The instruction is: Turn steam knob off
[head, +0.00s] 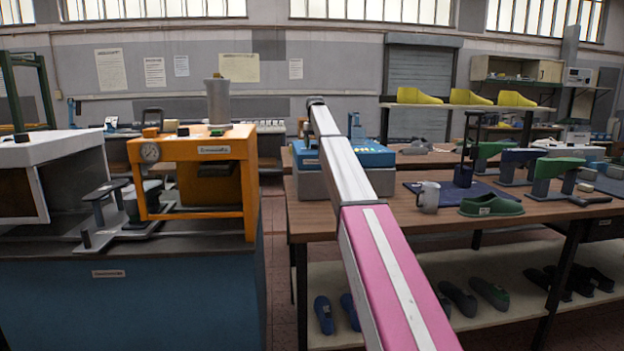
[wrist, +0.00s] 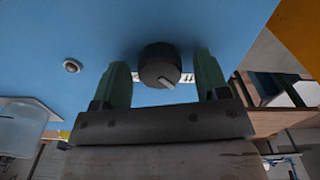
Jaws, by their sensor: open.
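In the wrist view, a dark round knob (wrist: 153,62) with a light grey pointer mark sits on a blue surface (wrist: 110,30). The pointer slants toward the lower right of that picture. My gripper (wrist: 161,66) is open, with one green finger on each side of the knob. Gaps show between the knob and both fingers, so they look apart from it. In the head view, a blue-topped box (head: 374,154) stands on the wooden table behind my arm; the knob and my gripper cannot be made out there.
In the head view, an orange machine (head: 240,150) with a gauge stands left of my arm.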

